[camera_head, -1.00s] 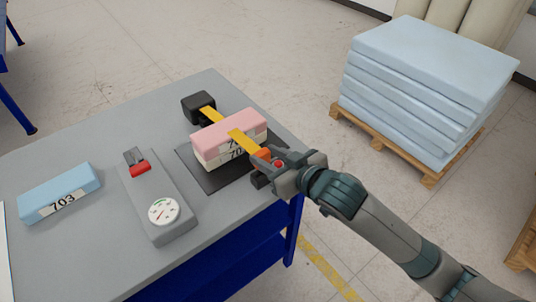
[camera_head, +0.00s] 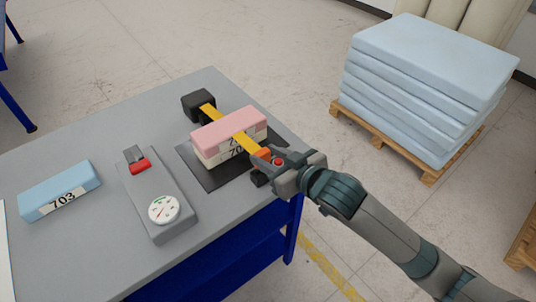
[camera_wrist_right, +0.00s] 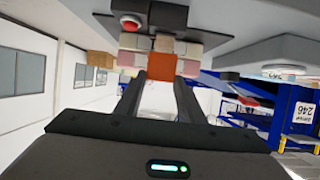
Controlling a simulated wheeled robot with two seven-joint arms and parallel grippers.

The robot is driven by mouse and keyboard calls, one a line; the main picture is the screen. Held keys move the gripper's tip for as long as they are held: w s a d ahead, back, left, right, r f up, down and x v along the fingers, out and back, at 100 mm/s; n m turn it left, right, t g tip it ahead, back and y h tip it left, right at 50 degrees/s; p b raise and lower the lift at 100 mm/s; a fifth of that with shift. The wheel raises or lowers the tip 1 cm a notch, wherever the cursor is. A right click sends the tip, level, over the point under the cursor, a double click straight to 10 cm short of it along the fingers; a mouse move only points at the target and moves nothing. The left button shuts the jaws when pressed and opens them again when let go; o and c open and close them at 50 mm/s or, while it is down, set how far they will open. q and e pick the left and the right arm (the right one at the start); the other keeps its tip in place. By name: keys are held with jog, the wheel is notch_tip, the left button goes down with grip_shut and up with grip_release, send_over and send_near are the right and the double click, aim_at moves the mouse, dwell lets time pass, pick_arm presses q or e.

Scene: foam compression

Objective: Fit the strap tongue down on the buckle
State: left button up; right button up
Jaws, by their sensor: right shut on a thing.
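The yellow strap (camera_head: 244,142) runs from a black block (camera_head: 198,104) over a pink foam block (camera_head: 217,134), which lies on a pale block labelled 70-something. My right gripper (camera_head: 267,157) is shut on the orange strap tongue (camera_head: 262,154) at the strap's near end. The tongue also shows between the fingers in the right wrist view (camera_wrist_right: 162,66). A small dark block, seemingly the buckle (camera_head: 258,180), sits under the tongue, mostly hidden by the gripper. In the wrist view a dark part (camera_wrist_right: 168,16) with a red button lies beyond the tongue. My left gripper is out of view.
A grey gauge box (camera_head: 160,195) with a red-tipped lever and a dial stands left of the dark mat (camera_head: 195,168). A blue foam block (camera_head: 60,190) marked 703 lies farther left. The table's right edge is under my right wrist. Blue slabs (camera_head: 420,85) on a pallet stand behind.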

jog(key=shift+f+b, duration=0.55)
jog(key=shift+f, duration=1.1)
jog(key=o, duration=1.1)
jog(key=shift+s+d+r+p, duration=0.65)
jog(key=shift+s+r+p, duration=0.25)
jog(key=shift+p, duration=0.35)
jog(key=shift+s+d+r+p, duration=0.6)
jog(key=shift+s+r+p, duration=0.35)
jog(key=shift+p, duration=0.3)
jog(key=shift+s+d+r+p, duration=0.7)
jog(key=shift+r+p, duration=0.3)
jog(key=shift+p, duration=0.25)
jog(key=shift+s+f, duration=0.1)
jog(key=shift+s, duration=0.05)
